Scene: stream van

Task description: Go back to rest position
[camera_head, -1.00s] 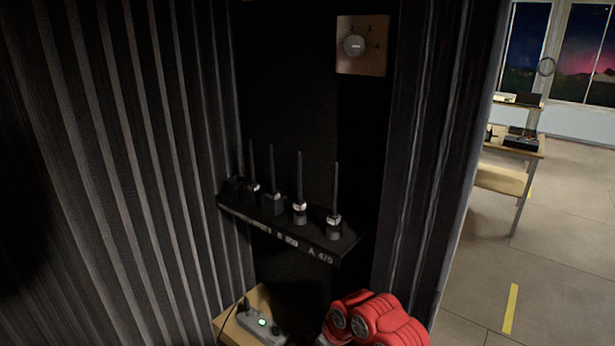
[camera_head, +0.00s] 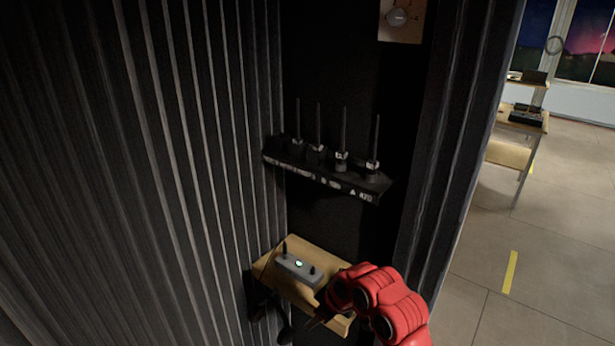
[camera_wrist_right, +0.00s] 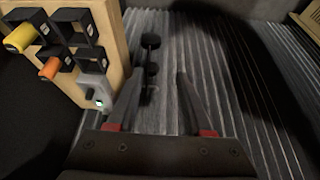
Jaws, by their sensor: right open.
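My right arm, red, comes in at the bottom of the head view, beside a small wooden shelf. Its gripper is hard to make out there against the dark. In the right wrist view my right gripper (camera_wrist_right: 160,78) is open, with two dark fingers and red bases, and nothing sits between them. Beyond the fingers is the ribbed grey wall (camera_wrist_right: 225,80). My left gripper is in neither view.
A wooden shelf (camera_head: 317,250) holds a grey box (camera_head: 298,268) with a lit green button. Above it, a black rack (camera_head: 330,180) holds several antenna-like rods. In the wrist view, black holders carry yellow (camera_wrist_right: 20,38) and orange (camera_wrist_right: 50,68) items. Open floor (camera_head: 540,270) lies right.

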